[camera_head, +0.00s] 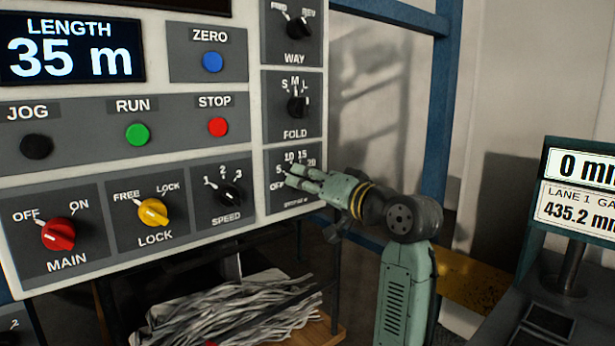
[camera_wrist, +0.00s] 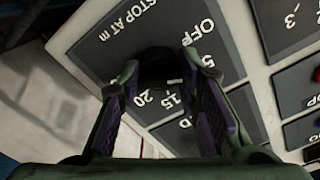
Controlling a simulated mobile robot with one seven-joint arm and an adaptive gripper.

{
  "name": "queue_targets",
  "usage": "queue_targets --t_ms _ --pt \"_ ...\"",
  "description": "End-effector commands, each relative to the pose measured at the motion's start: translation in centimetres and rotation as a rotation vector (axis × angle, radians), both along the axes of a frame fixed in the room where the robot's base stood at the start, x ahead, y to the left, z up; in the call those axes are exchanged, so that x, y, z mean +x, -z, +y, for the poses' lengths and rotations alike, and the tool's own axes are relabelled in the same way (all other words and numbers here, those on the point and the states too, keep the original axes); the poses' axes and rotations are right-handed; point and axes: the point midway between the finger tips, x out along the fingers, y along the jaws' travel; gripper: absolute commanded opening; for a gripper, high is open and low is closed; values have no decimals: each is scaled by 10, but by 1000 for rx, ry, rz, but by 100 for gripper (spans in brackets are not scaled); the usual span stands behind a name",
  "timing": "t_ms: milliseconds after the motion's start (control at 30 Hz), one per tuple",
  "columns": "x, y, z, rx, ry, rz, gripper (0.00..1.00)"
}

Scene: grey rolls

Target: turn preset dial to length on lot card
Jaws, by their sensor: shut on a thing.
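The preset dial (camera_wrist: 157,66) is a dark knob on a grey plate marked STOP AT m, with OFF, 5, 10, 15 and 20 around it. In the head view its plate (camera_head: 285,205) is at the lower right of the panel, and my gripper hides the knob. My gripper (camera_head: 298,176) is shut on the dial, with one finger on each side of the knob in the wrist view (camera_wrist: 160,72). The knob is in shadow and I cannot tell which mark it points at. I see no lot card in either view.
The FOLD dial (camera_head: 297,106) is just above, and the SPEED dial (camera_head: 229,195) is to the left. A length display (camera_head: 70,50) reads 35 m. Grey strands (camera_head: 235,315) lie below the panel. A blue post (camera_head: 440,110) and a readout (camera_head: 580,190) stand to the right.

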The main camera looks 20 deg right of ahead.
Motion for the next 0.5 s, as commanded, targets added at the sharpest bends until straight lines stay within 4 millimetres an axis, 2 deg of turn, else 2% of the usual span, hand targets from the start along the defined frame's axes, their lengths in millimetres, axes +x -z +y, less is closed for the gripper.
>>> queue_targets --t_ms 500 --pt "0 -1 0 86 0 30 3"
